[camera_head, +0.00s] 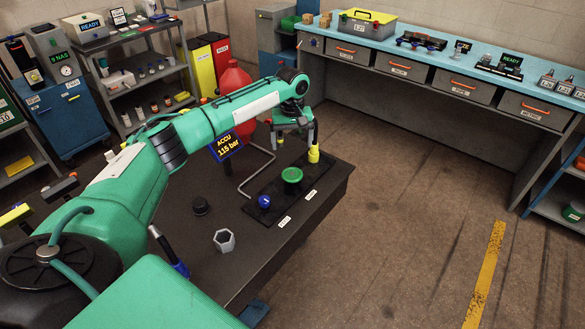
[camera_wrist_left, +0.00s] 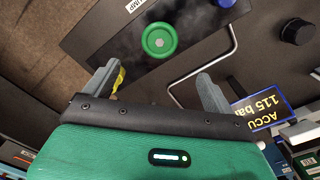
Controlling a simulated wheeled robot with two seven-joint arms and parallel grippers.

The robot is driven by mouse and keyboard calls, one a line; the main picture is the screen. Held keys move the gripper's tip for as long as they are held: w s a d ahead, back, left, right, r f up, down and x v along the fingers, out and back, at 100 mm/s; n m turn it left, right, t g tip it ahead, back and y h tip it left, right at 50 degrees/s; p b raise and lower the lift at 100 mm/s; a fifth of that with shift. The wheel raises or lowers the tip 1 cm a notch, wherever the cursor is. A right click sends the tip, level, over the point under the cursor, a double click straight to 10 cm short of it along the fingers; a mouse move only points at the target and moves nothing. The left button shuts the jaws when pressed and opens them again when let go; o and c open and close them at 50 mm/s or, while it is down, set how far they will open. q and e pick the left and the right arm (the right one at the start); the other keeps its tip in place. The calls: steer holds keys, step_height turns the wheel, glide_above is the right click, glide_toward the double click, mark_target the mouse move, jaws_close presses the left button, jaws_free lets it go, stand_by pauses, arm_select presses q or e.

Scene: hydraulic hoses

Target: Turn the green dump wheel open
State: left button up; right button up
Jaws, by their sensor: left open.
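The green dump wheel (camera_head: 291,175) sits on a dark plate on the bench top. It also shows in the left wrist view (camera_wrist_left: 159,40), with a pale hub. My left gripper (camera_head: 297,139) is above and behind the wheel in the head view, pointing down. In the left wrist view its two fingers (camera_wrist_left: 157,82) are spread apart with nothing between them, and the wheel lies beyond the fingertips, untouched. A yellow knob (camera_head: 313,154) stands close to one finger; whether they touch I cannot tell. My right gripper is not in view.
A blue knob (camera_head: 264,201) sits beside the wheel on the plate. A bent metal rod (camera_head: 262,172) and the display reading 115 bar (camera_head: 227,146) are nearby. A hex nut (camera_head: 224,240) and black cap (camera_head: 200,205) lie on the bench. Open floor lies right.

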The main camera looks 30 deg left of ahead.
mark_target(292, 173)
arm_select(q)
step_height(292, 173, down, 11)
steer(key=shift+d+p, duration=0.1)
steer(key=shift+p, duration=1.15)
steer(key=shift+f, duration=0.6)
steer(key=c, duration=1)
